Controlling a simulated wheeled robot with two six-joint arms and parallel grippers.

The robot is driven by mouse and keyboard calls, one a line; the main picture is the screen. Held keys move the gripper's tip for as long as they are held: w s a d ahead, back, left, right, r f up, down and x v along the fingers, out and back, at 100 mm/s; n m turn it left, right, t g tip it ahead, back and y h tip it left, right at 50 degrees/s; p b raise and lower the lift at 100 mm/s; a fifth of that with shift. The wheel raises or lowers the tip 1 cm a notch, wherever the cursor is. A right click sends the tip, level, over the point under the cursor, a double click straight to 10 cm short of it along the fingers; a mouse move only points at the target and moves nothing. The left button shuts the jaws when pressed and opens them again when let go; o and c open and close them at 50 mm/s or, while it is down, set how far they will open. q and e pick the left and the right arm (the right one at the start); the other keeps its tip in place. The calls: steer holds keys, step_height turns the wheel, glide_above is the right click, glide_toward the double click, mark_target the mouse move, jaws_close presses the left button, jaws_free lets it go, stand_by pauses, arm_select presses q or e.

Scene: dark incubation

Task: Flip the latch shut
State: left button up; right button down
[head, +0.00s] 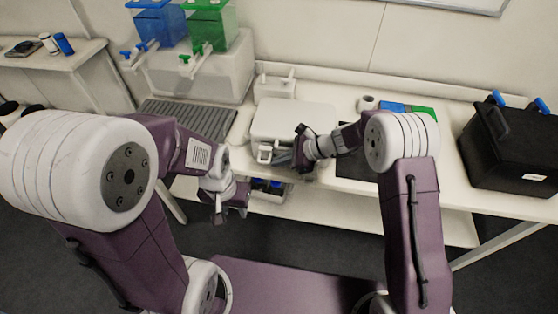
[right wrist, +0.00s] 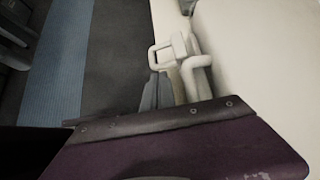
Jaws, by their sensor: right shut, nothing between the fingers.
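A white flat-topped box (head: 292,120) sits on the bench, its lid down. The pale latch (head: 266,152) is on its front edge. In the right wrist view the latch (right wrist: 178,50) shows as an open loop standing out from the box edge, with a hook-like piece beside it. My right gripper (head: 284,158) is shut and empty, just right of the latch at the front edge. Its grey fingertips (right wrist: 158,92) are beside the latch in the wrist view; whether they touch it is unclear. My left gripper (head: 232,208) hangs empty in front of the bench; its jaw opening is unclear.
Blue (head: 158,24) and green (head: 207,28) tanks with taps stand back left, above a ribbed grey drain mat (head: 188,118). A black case (head: 512,145) with blue clips stands right. Blue and green flat items (head: 408,110) lie behind my right arm. A lower shelf (head: 400,222) runs below.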

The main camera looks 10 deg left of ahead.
steer(key=shift+w, duration=0.1)
steer(key=shift+r, duration=0.2)
steer(key=shift+r+p, duration=0.7)
steer(key=shift+r, duration=0.05)
steer(key=v, duration=0.9)
